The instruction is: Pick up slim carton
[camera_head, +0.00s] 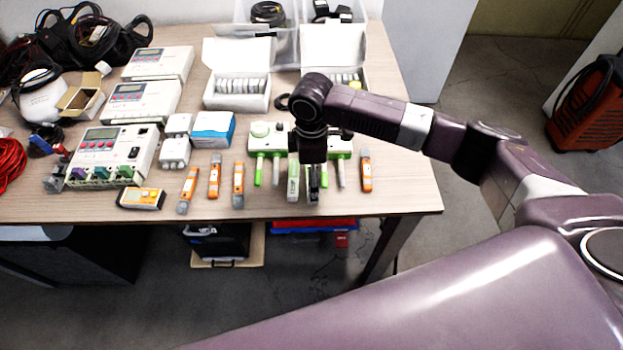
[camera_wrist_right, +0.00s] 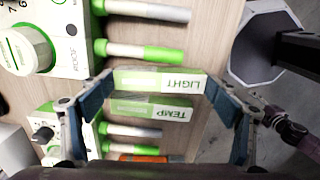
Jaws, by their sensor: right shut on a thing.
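Two slim white-and-green cartons lie side by side in the right wrist view, one marked LIGHT (camera_wrist_right: 160,80) and one marked TEMP (camera_wrist_right: 150,108). My right gripper (camera_wrist_right: 160,85) has its blue-padded fingers at the two ends of the LIGHT carton and is shut on it. The TEMP carton lies beside it, outside the grip. In the head view my right gripper (camera_head: 313,190) points down near the table's front edge and mostly hides the held carton. The TEMP carton (camera_head: 293,182) shows just left of it. My left gripper is not in view.
Green-tipped probes and white-green devices (camera_head: 267,138) sit close around the gripper. Orange testers (camera_head: 238,185) lie to the left, another (camera_head: 366,172) to the right. Open white boxes (camera_head: 237,90) stand behind. The table's (camera_head: 410,190) right front corner is clear.

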